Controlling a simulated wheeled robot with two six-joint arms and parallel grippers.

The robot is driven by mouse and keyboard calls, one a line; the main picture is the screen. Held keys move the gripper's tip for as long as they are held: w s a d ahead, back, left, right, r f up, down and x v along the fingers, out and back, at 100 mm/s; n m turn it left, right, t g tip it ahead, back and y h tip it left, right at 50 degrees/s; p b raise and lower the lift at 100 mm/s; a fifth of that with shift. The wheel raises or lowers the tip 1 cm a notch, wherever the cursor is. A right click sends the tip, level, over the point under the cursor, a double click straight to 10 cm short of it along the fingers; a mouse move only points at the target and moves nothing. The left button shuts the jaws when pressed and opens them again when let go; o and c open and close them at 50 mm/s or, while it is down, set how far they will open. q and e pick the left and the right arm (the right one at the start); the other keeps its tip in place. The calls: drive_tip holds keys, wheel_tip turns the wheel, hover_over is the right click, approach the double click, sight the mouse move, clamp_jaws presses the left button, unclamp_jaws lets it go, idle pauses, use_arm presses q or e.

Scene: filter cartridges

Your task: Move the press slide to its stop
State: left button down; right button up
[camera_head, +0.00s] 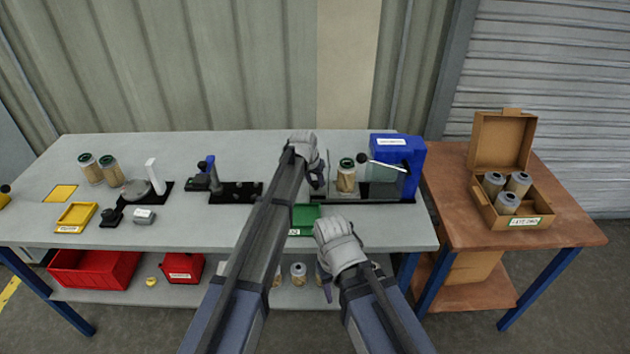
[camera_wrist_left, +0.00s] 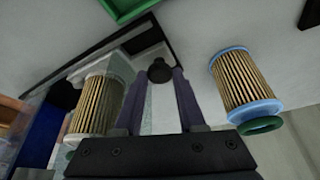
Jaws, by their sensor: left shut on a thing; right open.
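The blue press (camera_head: 412,160) stands at the right end of the grey workbench, with a clear guard, a lever with a black ball (camera_head: 362,158) and a black base rail (camera_head: 385,200). A pleated cartridge (camera_head: 346,177) stands upright by the guard. My left gripper (camera_head: 318,180) is just left of this cartridge, low over the bench. In the left wrist view its fingers (camera_wrist_left: 160,90) are shut on a black knob (camera_wrist_left: 160,70), seemingly the slide's; the slide body is mostly hidden. My right gripper (camera_head: 328,290) is open and empty before the bench's front edge.
A second cartridge (camera_wrist_left: 245,85) with a blue end cap and green ring stands close to the left fingers. A green tray (camera_head: 305,217) lies in front. An open carton (camera_head: 512,205) of cartridges sits on the brown side table. Several fixtures fill the bench's left.

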sight(341, 173)
use_arm(q)
drive_tip(key=d, duration=0.9)
drive_tip(key=c, duration=0.8)
unclamp_jaws()
drive_tip(key=p+v, duration=0.7)
drive_tip(key=v, duration=0.1)
use_arm(e)
wheel_tip(341, 173, up, 7)
use_arm(q)
drive_tip(key=shift+f, duration=0.1)
use_arm(e)
drive_tip(key=shift+o, duration=0.2)
